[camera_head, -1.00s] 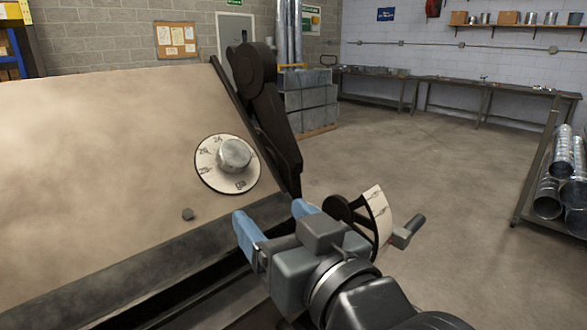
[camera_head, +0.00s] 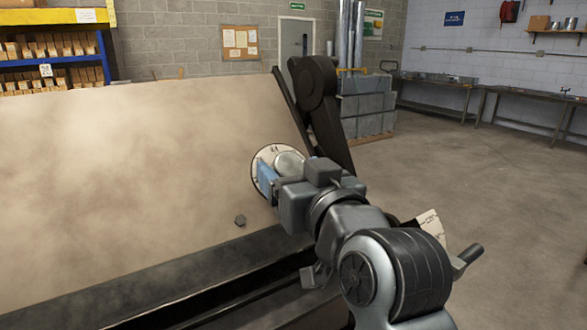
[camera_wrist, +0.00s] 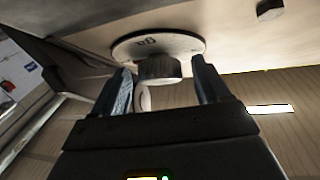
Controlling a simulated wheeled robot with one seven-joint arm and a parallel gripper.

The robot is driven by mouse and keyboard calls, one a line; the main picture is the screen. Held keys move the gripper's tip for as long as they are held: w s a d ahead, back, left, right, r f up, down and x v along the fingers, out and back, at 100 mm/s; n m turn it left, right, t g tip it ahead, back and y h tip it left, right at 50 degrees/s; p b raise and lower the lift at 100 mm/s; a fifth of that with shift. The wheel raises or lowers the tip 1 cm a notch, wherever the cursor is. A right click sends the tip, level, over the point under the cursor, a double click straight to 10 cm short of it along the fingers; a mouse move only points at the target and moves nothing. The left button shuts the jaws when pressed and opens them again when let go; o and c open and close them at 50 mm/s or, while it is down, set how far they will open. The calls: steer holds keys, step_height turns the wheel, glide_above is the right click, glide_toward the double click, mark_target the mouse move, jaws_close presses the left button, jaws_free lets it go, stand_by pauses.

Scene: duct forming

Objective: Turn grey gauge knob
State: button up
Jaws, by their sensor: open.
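The grey gauge knob (camera_head: 289,163) sits at the centre of a round white dial (camera_head: 262,156) on the sloping tan panel. My gripper (camera_head: 272,172) is at the dial in the head view and covers much of it. In the wrist view the knob (camera_wrist: 160,69) stands out from the dial (camera_wrist: 158,45), between the two blue fingers of my gripper (camera_wrist: 162,88). The fingers are open, one on each side of the knob, with visible gaps. Whether the fingertips touch the dial cannot be told.
A black arm of the machine (camera_head: 325,110) stands right of the dial. A scale plate (camera_head: 428,226) and a crank handle (camera_head: 467,256) lie to the right. Open floor (camera_head: 500,180) lies beyond.

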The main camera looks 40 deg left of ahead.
steer(key=c, duration=1)
steer(key=shift+f, duration=0.1)
steer(key=shift+c, duration=0.2)
steer(key=shift+b, duration=0.4)
